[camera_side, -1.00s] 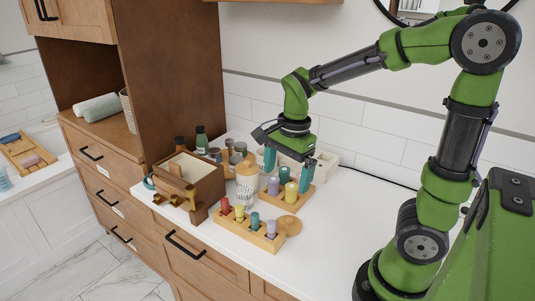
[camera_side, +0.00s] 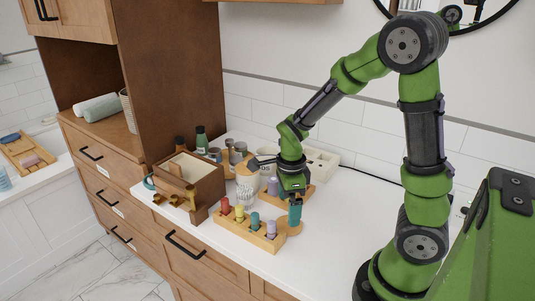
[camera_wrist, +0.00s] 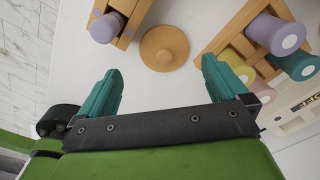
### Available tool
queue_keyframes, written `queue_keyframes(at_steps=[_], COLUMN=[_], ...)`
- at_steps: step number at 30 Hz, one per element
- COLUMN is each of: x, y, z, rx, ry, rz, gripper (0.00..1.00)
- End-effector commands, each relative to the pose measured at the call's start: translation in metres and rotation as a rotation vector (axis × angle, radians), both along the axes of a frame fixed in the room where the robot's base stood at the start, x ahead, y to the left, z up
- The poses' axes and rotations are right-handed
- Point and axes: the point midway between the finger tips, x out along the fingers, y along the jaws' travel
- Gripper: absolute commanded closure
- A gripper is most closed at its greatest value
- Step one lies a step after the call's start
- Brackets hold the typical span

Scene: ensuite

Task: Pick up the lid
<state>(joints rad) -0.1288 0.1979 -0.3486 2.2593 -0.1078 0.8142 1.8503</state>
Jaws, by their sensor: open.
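The lid, a round light-wood disc with a small raised centre, lies flat on the white counter. It shows at the top middle of the wrist view (camera_wrist: 164,48) and partly behind my fingers in the side view (camera_side: 293,229). My gripper (camera_wrist: 161,75) is open and empty, its teal fingers pointing down on either side of the lid's line. In the side view my gripper (camera_side: 290,212) is low, just above and behind the lid. The lid appears ahead of the fingertips, not between them; contact cannot be told.
A wooden peg holder with coloured pegs (camera_side: 249,234) stands close to the left of the lid. Another peg block (camera_wrist: 240,40) is on the other side. A swab jar (camera_side: 245,194) and a wooden box (camera_side: 204,188) stand further left. The front counter is clear.

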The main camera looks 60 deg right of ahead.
Motion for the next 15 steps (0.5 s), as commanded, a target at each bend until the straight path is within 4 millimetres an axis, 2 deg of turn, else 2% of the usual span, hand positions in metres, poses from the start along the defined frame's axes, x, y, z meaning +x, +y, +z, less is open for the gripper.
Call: queue_keyframes(at_steps=[5,15], x=[0.0,0.0], y=[-0.001,-0.008], z=[-0.012,-0.056], rx=[-0.001,0.0], ry=[0.001,0.003], rz=[-0.001,-0.001], gripper=[0.0,0.0])
